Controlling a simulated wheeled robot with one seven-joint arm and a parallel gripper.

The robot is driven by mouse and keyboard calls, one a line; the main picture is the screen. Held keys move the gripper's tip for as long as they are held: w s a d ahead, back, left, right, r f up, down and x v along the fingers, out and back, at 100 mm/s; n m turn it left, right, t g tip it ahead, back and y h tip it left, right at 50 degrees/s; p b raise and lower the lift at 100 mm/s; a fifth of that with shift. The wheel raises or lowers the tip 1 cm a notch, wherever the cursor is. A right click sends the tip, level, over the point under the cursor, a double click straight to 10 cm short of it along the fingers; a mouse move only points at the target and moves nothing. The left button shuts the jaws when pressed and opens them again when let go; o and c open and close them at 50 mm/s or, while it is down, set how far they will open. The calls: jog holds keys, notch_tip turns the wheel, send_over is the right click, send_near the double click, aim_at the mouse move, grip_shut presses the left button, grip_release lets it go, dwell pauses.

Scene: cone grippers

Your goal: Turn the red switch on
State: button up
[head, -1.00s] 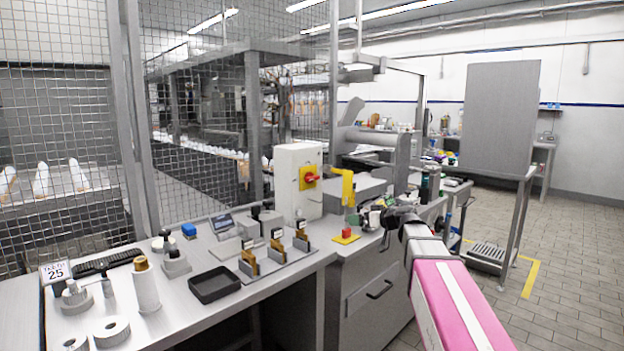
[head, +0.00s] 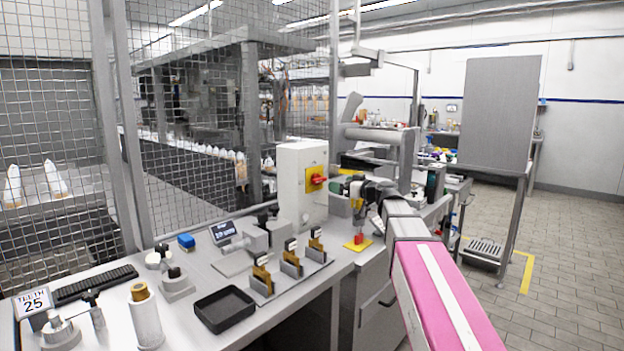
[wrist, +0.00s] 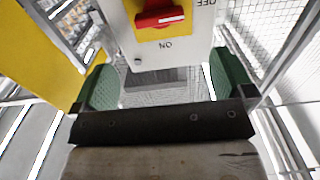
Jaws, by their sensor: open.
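The red switch (head: 318,180) is a rotary knob on a yellow plate on the side of a white box (head: 291,190) at the back of the bench. In the wrist view the red switch (wrist: 160,17) is at the top centre, with its bar lying across the picture. The letters "ON" and "OFF" show on the box near it, upside down. My gripper (wrist: 163,88) is open and empty, its two green pads wide apart. The switch is beyond the pads, not between them. In the head view my gripper (head: 348,184) is just right of the switch, partly hidden by my arm.
A yellow stand with a red block (head: 358,239) is at the bench edge, below my arm. A black tray (head: 225,309) and several brown holders (head: 290,262) are on the bench in front of the box. A wire mesh fence (head: 190,140) is behind the bench.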

aim_at(322, 179)
jog(key=x, duration=1.1)
jog(key=shift+w+a, duration=0.1)
jog(key=shift+w, duration=0.05)
jog(key=c, duration=0.9)
